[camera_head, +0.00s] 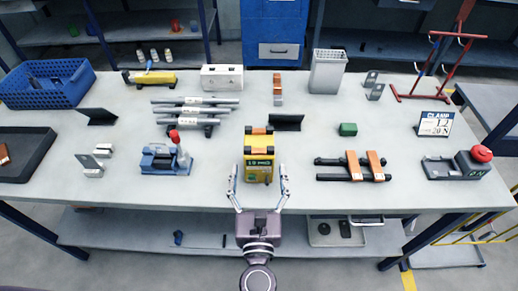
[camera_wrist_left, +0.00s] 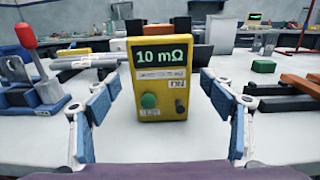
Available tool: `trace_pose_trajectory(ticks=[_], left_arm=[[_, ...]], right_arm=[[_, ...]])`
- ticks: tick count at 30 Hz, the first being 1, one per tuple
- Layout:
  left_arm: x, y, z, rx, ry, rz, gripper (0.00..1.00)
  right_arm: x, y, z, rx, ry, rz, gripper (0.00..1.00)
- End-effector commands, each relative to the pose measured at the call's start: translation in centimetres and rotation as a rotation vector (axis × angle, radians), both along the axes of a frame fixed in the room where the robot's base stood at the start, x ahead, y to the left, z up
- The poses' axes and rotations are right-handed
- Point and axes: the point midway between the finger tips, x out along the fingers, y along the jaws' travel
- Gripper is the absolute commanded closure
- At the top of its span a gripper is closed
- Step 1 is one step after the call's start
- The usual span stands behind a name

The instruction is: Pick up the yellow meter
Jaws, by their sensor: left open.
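The yellow meter (camera_head: 258,158) stands upright near the front edge of the table, at the middle of the head view. Its front shows a dark display reading "10 mΩ", a green button and a dark knob in the left wrist view (camera_wrist_left: 160,90). My left gripper (camera_head: 259,174) is open in front of the meter, with one finger on each side. In the left wrist view both fingers (camera_wrist_left: 160,112) stand apart from the meter, with gaps left and right. Nothing is between the fingertips except the meter just beyond them. My right gripper is not in view.
A blue device with a red-topped lever (camera_head: 167,157) stands left of the meter. Black bars with copper strips (camera_head: 352,168) lie to its right. A black angled plate (camera_head: 286,122) is behind it. The grey table (camera_head: 225,195) is bare beside the meter.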

Motion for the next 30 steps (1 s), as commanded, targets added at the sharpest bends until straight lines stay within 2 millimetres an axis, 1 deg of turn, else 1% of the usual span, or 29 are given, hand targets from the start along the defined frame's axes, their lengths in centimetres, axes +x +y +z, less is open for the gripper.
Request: trace_pose_trajectory(ticks=[1, 4, 6, 8, 11, 13, 18, 21, 22, 23, 30], left_arm=[[0.7, 0.0, 0.3, 0.000, -0.002, 0.000, 0.25], [1.7, 0.0, 0.4, 0.002, -0.002, 0.000, 0.25], [2.8, 0.0, 0.5, 0.004, -0.002, 0.000, 0.25], [3.7, -0.1, 0.6, 0.003, -0.002, 0.000, 0.25], [5.0, -0.1, 0.3, 0.003, -0.002, 0.000, 0.25], [5.5, -0.1, 0.2, 0.002, 0.000, 0.000, 0.25], [5.9, 0.0, 0.0, 0.000, 0.001, 0.000, 0.25], [5.9, 0.0, 0.0, 0.001, 0.001, 0.000, 0.25], [5.9, 0.0, 0.0, 0.001, 0.000, 0.000, 0.26], [5.8, 0.0, 0.0, 0.001, 0.000, 0.000, 0.29], [5.8, 0.0, 0.0, 0.002, 0.000, 0.000, 0.55]], right_arm=[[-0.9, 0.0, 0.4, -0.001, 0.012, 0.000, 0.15], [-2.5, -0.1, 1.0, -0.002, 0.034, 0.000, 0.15], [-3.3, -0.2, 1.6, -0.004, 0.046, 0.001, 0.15], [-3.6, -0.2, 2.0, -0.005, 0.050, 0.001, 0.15], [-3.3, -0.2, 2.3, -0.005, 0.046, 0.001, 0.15], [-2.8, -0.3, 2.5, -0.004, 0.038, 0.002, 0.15], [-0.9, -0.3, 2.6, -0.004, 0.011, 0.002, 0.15], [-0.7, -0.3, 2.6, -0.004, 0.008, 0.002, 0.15], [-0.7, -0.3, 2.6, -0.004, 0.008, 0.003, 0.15], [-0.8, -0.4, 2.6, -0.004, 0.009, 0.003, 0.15], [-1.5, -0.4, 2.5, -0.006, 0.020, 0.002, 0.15]])
